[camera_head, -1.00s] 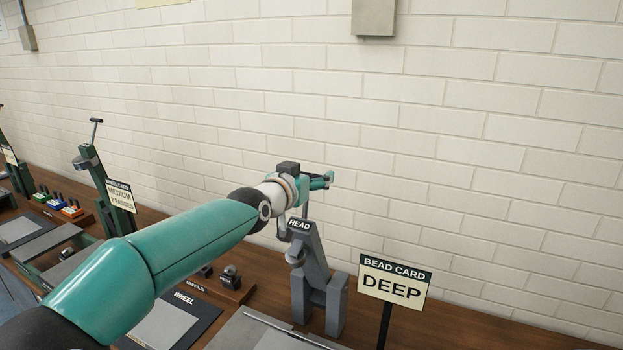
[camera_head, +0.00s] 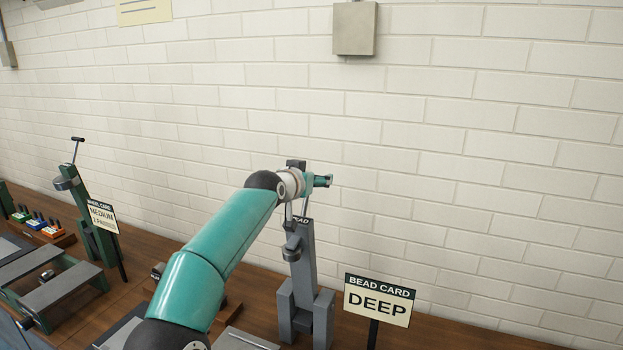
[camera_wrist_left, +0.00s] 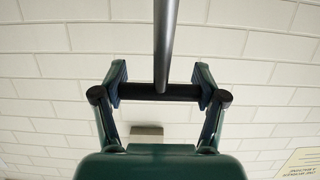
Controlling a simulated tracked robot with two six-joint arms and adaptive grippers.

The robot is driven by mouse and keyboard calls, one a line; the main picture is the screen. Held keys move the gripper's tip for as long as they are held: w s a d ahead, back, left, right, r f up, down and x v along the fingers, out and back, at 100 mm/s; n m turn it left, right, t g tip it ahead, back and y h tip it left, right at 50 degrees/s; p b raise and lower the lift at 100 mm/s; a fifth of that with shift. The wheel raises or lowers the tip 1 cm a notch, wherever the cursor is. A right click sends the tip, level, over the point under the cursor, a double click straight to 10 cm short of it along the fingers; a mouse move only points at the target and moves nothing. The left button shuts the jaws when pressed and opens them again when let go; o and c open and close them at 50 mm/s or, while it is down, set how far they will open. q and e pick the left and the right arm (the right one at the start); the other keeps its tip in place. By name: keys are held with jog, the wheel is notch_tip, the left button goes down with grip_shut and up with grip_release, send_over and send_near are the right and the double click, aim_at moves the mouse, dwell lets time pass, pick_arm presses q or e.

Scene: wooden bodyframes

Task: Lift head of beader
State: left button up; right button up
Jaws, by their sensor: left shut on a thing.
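My left gripper (camera_head: 322,181) is at the top of this rod. In the left wrist view the gripper (camera_wrist_left: 160,72) has a finger on each side of the rod, both at the crossbar, and is shut on the handle. My left arm partly covers the bench. My right gripper is not in view.
A sign reading BEAD CARD DEEP (camera_head: 379,300) stands just right of the beader. A green machine (camera_head: 88,210) with a MEDIUM card stands at the left. A grey wall box (camera_head: 354,28) hangs above. The space right of my gripper is clear.

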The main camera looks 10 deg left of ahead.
pick_arm(q)
jog(key=shift+a+r, duration=0.1)
jog(key=shift+r, duration=0.05)
jog(key=o, duration=1.5)
jog(key=shift+w, duration=0.1)
jog(key=shift+c, duration=0.2)
jog(key=shift+o, duration=1.2)
jog(key=shift+w+f, duration=0.2)
jog(key=shift+s+r, duration=0.1)
jog(key=shift+s, duration=0.15)
jog(key=shift+s+r, duration=0.2)
jog(key=shift+s, duration=0.3)
jog(key=v, duration=1)
jog(key=shift+s+a, duration=0.15)
jog(key=shift+s, duration=0.2)
